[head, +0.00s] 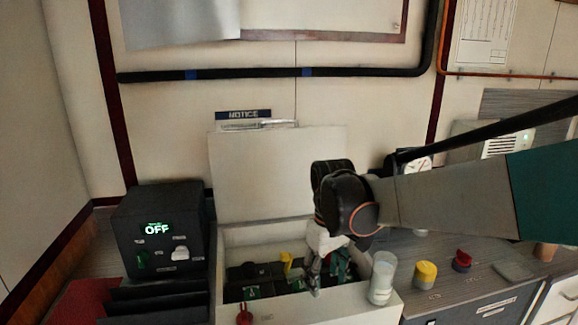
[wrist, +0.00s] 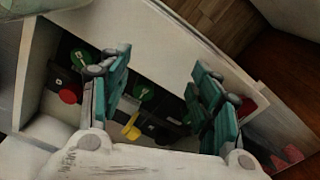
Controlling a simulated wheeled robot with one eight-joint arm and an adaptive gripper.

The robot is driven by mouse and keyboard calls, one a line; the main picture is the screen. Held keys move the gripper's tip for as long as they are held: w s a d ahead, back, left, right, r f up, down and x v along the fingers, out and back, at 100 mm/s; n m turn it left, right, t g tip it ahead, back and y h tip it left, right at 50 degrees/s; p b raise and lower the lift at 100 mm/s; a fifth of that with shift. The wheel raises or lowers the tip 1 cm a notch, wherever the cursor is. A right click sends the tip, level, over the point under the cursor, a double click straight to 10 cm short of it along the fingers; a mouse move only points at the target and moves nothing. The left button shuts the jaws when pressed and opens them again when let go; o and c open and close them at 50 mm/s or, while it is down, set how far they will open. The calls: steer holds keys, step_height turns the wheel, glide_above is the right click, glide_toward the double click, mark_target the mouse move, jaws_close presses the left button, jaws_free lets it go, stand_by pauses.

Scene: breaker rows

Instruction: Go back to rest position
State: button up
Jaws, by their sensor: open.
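My gripper (head: 328,272) is low over the right part of an open white box (head: 352,308) in the head view. In the wrist view my gripper (wrist: 160,95) has its two teal fingers spread wide, with nothing held between them. Inside the box are dark breakers with green and red round parts and a yellow lever (head: 286,262). The yellow lever (wrist: 131,127) also shows between the fingers in the wrist view. The box's lid (head: 262,175) stands open against the wall. My arm hides part of the box's right side.
A black box (head: 158,230) reading OFF stands left of the white box. To the right are a clear cylinder (head: 382,277), a yellow-topped object (head: 425,275) and a red knob (head: 461,261). A black pipe (head: 250,73) runs along the wall above.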

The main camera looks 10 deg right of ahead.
steer(key=s+r+m+t, duration=0.3)
steer(key=s+t, duration=0.4)
steer(key=s, duration=0.8)
steer(key=shift+r+m, duration=0.15)
steer(key=shift+m, duration=0.55)
steer(key=shift+s+a, duration=0.1)
